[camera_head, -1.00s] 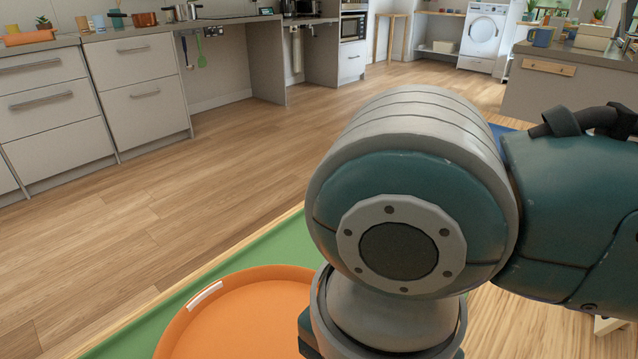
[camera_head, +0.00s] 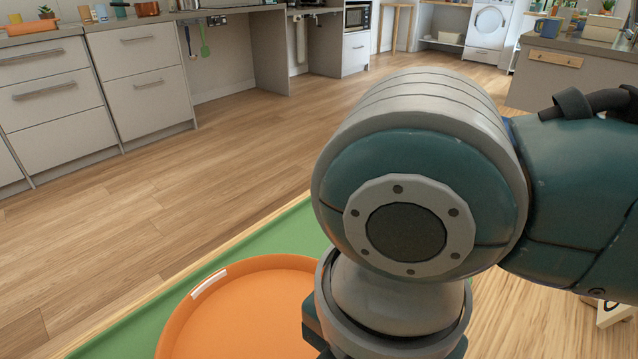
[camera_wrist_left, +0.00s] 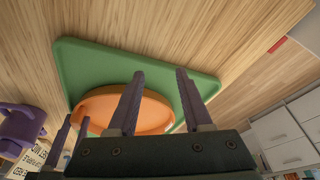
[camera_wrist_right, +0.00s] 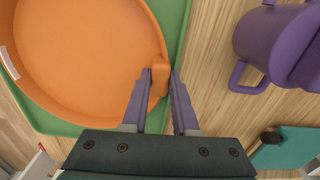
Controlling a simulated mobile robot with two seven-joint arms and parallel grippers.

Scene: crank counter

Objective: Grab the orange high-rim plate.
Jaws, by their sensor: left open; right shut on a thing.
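The orange high-rim plate (camera_head: 245,315) sits on a green mat or tray (camera_head: 125,325) at the bottom of the head view, partly hidden behind my right arm. It also shows in the left wrist view (camera_wrist_left: 150,115) and in the right wrist view (camera_wrist_right: 80,50). My right gripper (camera_wrist_right: 160,78) is shut on the plate's rim, at a raised orange part between its fingers. My left gripper (camera_wrist_left: 155,80) is open and empty, apart from the plate. In the head view the right gripper's fingers are hidden and the left gripper does not show.
A purple mug (camera_wrist_right: 278,42) stands on the wooden table close to the right gripper. A teal item (camera_wrist_right: 285,150) lies below it. A sign with lettering (camera_wrist_left: 30,160) is near the mug. Cabinets (camera_head: 150,85) stand across the open floor.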

